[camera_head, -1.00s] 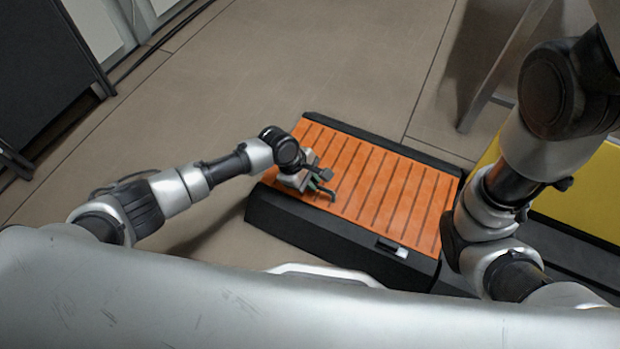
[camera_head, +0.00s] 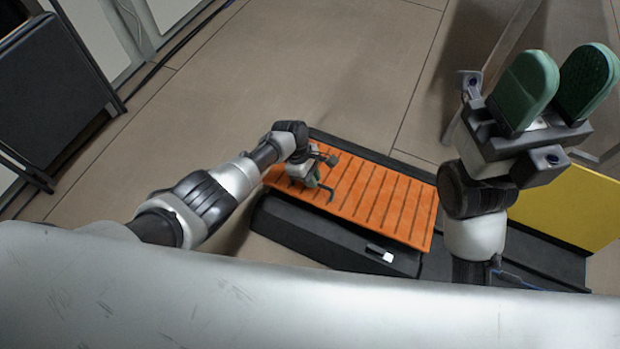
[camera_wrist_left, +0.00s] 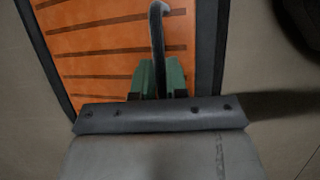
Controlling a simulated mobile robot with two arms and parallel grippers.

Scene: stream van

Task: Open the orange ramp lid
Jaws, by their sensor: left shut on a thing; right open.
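The orange ramp lid (camera_head: 385,212) with dark slots covers the low black ramp box (camera_head: 300,228) on the floor. Its near edge stands off the box, so the lid looks lifted and tilted. My left gripper (camera_head: 321,181) is at the lid's left part, shut on the dark bent handle. In the left wrist view the handle (camera_wrist_left: 157,35) rises from between the green fingers (camera_wrist_left: 158,76), with the orange lid (camera_wrist_left: 95,50) behind it. My right gripper (camera_head: 557,84) is raised at the right, open and empty, its green fingers apart.
A small light latch (camera_head: 380,253) sits on the box's near side. A yellow panel (camera_head: 572,205) stands to the right. A dark cabinet (camera_head: 50,85) is at the far left. The tiled floor (camera_head: 310,70) behind the ramp is clear.

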